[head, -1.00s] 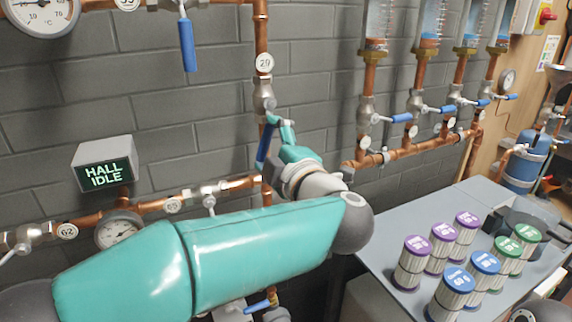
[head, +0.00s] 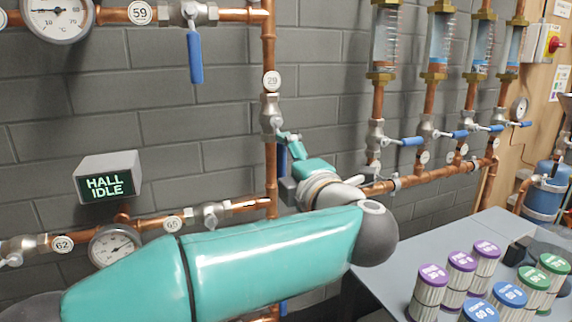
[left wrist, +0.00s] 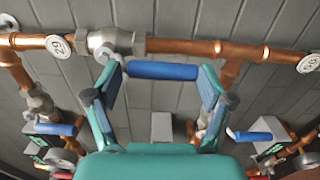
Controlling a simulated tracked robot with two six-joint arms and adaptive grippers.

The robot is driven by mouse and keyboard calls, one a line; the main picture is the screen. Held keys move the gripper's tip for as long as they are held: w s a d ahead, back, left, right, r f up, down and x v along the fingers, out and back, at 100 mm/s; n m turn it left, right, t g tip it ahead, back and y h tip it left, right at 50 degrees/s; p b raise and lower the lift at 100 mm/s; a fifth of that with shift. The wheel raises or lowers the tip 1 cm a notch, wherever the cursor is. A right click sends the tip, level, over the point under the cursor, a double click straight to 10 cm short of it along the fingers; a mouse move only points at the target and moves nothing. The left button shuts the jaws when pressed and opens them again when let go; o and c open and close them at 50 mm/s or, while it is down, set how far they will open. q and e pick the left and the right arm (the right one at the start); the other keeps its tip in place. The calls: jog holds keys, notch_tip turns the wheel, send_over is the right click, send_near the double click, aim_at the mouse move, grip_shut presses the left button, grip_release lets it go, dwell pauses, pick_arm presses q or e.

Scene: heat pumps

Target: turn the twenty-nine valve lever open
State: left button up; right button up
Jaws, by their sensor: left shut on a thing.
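The valve tagged 29 (head: 270,112) sits on a vertical copper pipe in the head view; it also shows in the left wrist view (left wrist: 115,42). Its blue lever (left wrist: 162,70) lies roughly parallel to the pipe, a small gap from it. In the head view the lever (head: 283,158) hangs down beside the pipe, partly hidden by my gripper. My left gripper (head: 288,148) is at the lever, with teal fingers (left wrist: 160,88) around it, one near the pivot and one near the free end. It is shut on the lever. My right gripper is out of view.
The HALL IDLE sign (head: 108,180) and a lower pipe with a gauge (head: 114,246) are at left. Valve 59 (head: 192,14) is above left. Several blue-levered valves (head: 408,141) line the wall at right. A grey table (head: 395,262) bears several capped canisters (head: 430,290).

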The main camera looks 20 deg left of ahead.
pick_arm(q)
jog(key=o, duration=1.2)
jog(key=shift+w+a+f, duration=0.1)
jog(key=shift+a+f, duration=0.05)
jog(key=o, duration=0.4)
jog(key=shift+w+a+f, duration=0.15)
jog(key=shift+w+f, duration=0.05)
jog(key=shift+w, duration=0.1)
jog(key=shift+c, duration=0.2)
jog(key=shift+s+d+r, duration=0.1)
jog(key=shift+s+d, duration=0.25)
jog(key=shift+d, duration=0.1)
jog(key=v, duration=1.1)
